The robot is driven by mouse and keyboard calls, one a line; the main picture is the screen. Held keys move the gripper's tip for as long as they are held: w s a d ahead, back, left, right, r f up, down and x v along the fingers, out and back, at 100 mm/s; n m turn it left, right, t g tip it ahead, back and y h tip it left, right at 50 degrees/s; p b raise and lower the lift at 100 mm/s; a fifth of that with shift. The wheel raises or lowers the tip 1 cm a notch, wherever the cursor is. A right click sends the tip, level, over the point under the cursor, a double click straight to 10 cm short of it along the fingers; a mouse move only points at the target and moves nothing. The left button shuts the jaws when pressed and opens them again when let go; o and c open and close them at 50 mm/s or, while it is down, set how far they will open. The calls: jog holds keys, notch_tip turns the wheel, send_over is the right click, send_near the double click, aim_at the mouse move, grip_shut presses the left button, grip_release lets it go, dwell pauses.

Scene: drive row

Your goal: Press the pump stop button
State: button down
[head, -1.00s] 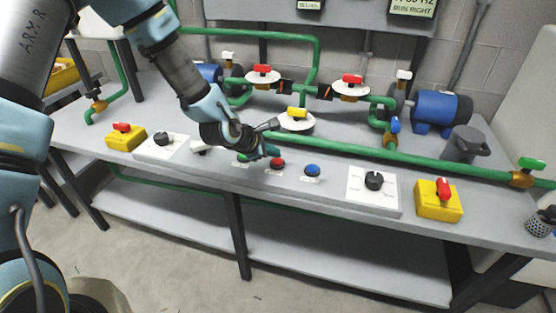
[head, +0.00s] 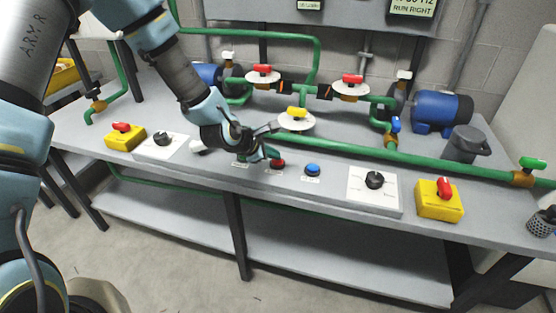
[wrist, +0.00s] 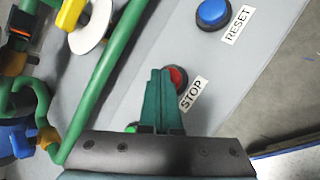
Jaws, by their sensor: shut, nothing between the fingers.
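The red stop button (head: 279,163) sits on the front of the grey bench, partly covered by my fingertips in the head view. In the wrist view the red button (wrist: 180,76) shows beside a label reading STOP (wrist: 194,93). My gripper (head: 271,153) is shut and empty, with its green fingers pointing down at the button. In the wrist view the fingertips (wrist: 161,74) overlap the button's left edge. I cannot tell whether they touch it.
The blue reset button (head: 312,170) is right of the stop button, and a green button (head: 242,158) is left of it, partly hidden. A green pipe (head: 345,146) runs behind. A dial plate (head: 360,199) and a yellow switch box (head: 436,208) stand to the right.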

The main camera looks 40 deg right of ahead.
aim_at(273, 162)
dwell(0.3)
jog(key=shift+r+p, duration=0.4)
jog(key=shift+r, duration=0.05)
notch_tip(273, 162, up, 6)
jog(key=p, duration=0.4)
jog(key=shift+p, duration=0.35)
dwell(0.6)
